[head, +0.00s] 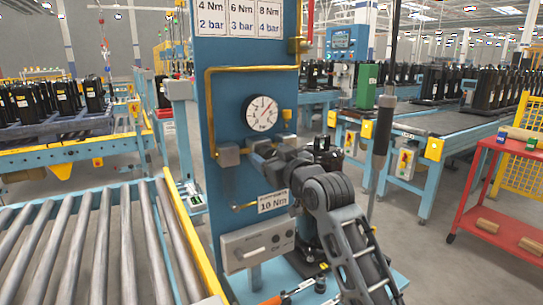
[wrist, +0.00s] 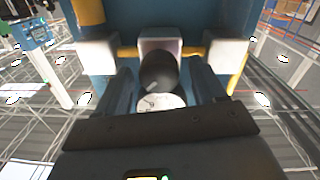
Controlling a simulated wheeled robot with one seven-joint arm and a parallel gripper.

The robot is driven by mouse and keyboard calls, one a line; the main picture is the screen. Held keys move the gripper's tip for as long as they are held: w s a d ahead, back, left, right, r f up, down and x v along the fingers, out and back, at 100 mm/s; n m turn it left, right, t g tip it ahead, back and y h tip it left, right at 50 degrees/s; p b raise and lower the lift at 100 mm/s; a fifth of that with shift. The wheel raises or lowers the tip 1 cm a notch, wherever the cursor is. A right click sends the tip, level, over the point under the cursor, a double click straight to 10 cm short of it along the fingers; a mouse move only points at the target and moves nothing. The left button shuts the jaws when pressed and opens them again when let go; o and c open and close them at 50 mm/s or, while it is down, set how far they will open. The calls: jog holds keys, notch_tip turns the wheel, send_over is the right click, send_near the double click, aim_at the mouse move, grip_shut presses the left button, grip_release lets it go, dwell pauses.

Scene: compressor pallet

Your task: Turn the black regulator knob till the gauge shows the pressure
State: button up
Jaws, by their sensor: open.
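My gripper (head: 262,149) is at the panel just below the gauge and hides the knob in the head view. In the wrist view its two fingers stand open on either side of the knob, with a gap visible at each side.
Signs (head: 240,18) above read 4 Nm 2 bar, 6 Nm 3 bar and 8 Nm 4 bar. A lower plate (head: 273,201) reads 10 Nm. A yellow pipe (head: 209,110) runs around the gauge. A roller conveyor (head: 85,245) stands left, a red cart (head: 492,190) right.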

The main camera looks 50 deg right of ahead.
jog(key=c, duration=1)
jog(key=shift+c, duration=0.2)
jog(key=shift+f+n, duration=0.1)
jog(key=shift+n, duration=0.2)
jog(key=n+b, duration=0.3)
jog(key=n, duration=0.1)
jog(key=shift+a+f, duration=0.1)
jog(key=shift+f+n+y+b, duration=0.1)
jog(key=shift+n+y+b, duration=0.2)
jog(key=shift+n+b, duration=4.8)
jog(key=n+p, duration=0.3)
jog(key=shift+n, duration=0.3)
